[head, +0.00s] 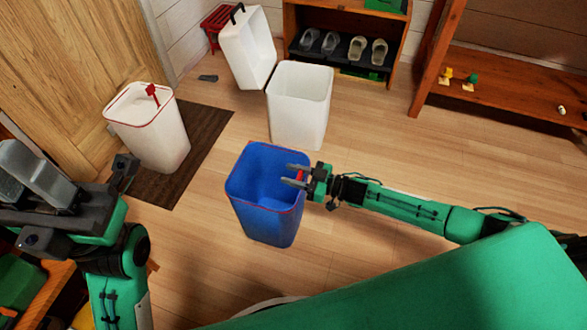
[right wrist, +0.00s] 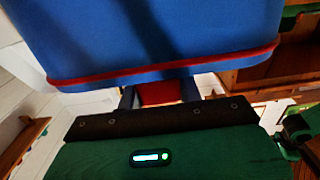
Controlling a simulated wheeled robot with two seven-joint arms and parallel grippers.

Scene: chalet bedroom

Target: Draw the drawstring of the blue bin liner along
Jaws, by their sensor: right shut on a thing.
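The blue bin liner (head: 247,190) lines an open upright bin in the middle of the floor. Its red drawstring (head: 262,206) runs around the rim. My right gripper (head: 292,175) is at the bin's right rim, shut on a red part of the drawstring. In the right wrist view the drawstring (right wrist: 190,67) is a red band along the blue liner, and a red piece (right wrist: 160,93) shows between the fingers. My left gripper (head: 38,178) is at the far left, away from the blue bin; its jaw gap is not clear.
A white bin with a red rim and red tie (head: 150,135) stands at left on a dark mat (head: 205,125). A plain white bin (head: 297,115) stands just behind the blue one. A tilted white bin (head: 247,50) and a shoe shelf (head: 345,20) are at the back.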

